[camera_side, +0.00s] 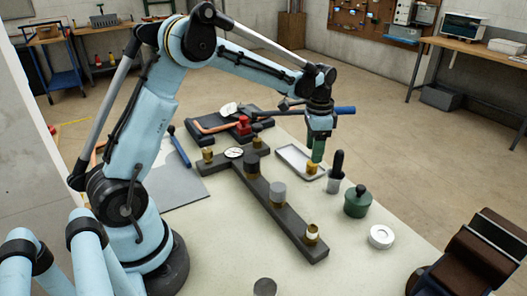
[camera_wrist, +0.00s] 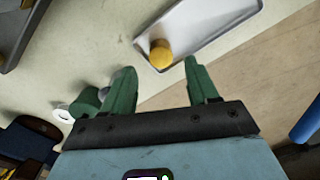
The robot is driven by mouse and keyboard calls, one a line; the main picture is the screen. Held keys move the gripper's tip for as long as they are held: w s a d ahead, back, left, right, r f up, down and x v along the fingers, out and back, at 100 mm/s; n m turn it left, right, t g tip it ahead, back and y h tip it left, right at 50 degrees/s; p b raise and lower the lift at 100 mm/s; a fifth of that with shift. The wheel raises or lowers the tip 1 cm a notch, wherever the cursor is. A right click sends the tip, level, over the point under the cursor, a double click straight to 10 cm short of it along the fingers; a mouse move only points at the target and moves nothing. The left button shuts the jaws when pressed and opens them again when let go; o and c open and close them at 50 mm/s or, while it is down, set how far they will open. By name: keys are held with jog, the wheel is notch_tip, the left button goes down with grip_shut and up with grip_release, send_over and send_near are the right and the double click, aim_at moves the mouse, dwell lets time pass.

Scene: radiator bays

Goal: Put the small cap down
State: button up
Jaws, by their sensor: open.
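A small brass-yellow cap (camera_side: 312,169) stands on the pale shallow tray (camera_side: 288,153), near its front right corner. The wrist view shows the cap (camera_wrist: 160,54) close to the edge of the tray (camera_wrist: 205,32). My gripper (camera_side: 318,158) is over that end of the tray, with its green fingers pointing down. In the wrist view my gripper's fingers (camera_wrist: 161,68) are apart, and nothing is held between them. The cap appears just beyond the fingertips, apart from both.
A dark T-shaped block (camera_side: 275,198) with brass fittings, a round gauge (camera_side: 233,152) and grey and black caps lies left of the tray. A black-handled tool in a grey cup (camera_side: 335,182), a green pot (camera_side: 357,204) and a white ring (camera_side: 381,236) stand to the right.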

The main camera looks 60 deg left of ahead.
notch_tip(320, 180, up, 8)
jog(key=s+d+n+t, duration=0.1)
jog(key=s+d+t, duration=0.1)
jog(key=s, duration=0.3)
jog(key=s+d+n+t, duration=0.2)
jog(key=s+d, duration=0.1)
jog(key=s, duration=0.3)
jog(key=s+d+n+t, duration=0.2)
jog(key=s+d, duration=0.1)
jog(key=s, duration=0.3)
jog(key=shift+r+t, duration=0.25)
jog(key=shift+t, duration=0.05)
jog(key=shift+s+d+f+t, duration=0.1)
jog(key=shift+s+f+t, duration=0.2)
jog(key=shift+s+f, duration=0.15)
